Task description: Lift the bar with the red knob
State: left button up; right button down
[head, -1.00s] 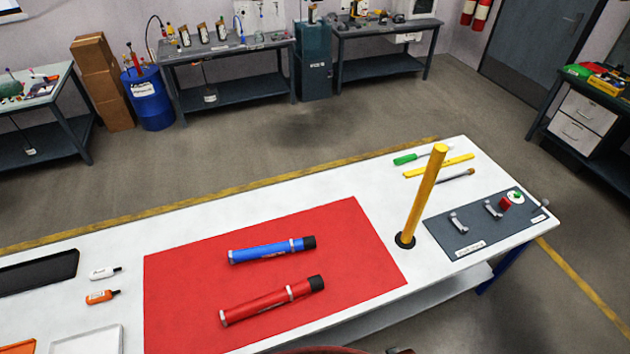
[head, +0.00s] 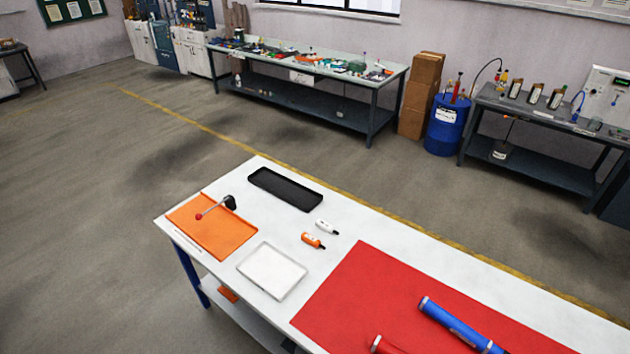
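The bar with the red knob (head: 199,217) lies at the left end of the white table. It is a thin grey bar that slants up to the right from the red knob to a black block (head: 230,202). It is on or over an orange mat (head: 222,239); I cannot tell how much of it touches the mat. Neither of my grippers shows in the head view.
A black tray (head: 285,189), a white tray (head: 272,284), a white bottle (head: 323,226) and an orange bottle (head: 312,240) are near the bar. A red mat (head: 345,300) holds a blue tube (head: 455,325) and a partly cut-off red tube (head: 382,346).

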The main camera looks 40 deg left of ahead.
aim_at(198, 217)
jog(key=u, duration=3.05)
jog(key=k, duration=0.55)
jog(key=z, duration=0.6)
jog(key=i, duration=0.5)
jog(key=u, duration=0.3)
